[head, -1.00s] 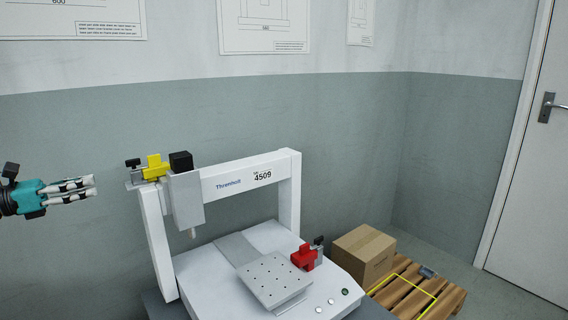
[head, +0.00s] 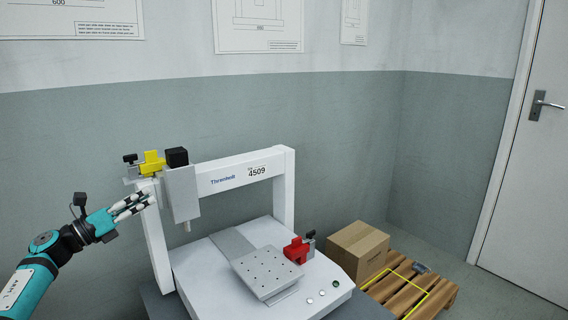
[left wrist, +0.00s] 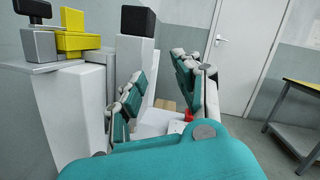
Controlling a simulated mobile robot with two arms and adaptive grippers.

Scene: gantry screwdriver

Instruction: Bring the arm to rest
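My left gripper (head: 137,203) is in front of the gantry's left post in the head view, its arm coming up from the lower left. In the left wrist view its fingers (left wrist: 160,85) are spread apart with nothing between them. The white gantry screwdriver (head: 268,172) stands upright, marked 4509. A yellow block (head: 152,163) sits on its left top, and it also shows in the left wrist view (left wrist: 78,41). I cannot tell whether the fingers touch the post. My right gripper is not in view.
The perforated plate (head: 264,272) lies on the machine bed beside a red block (head: 296,251). A cardboard box (head: 357,250) and a wooden pallet (head: 438,297) are on the right. A door (head: 528,170) is at far right. A table (left wrist: 300,135) shows in the left wrist view.

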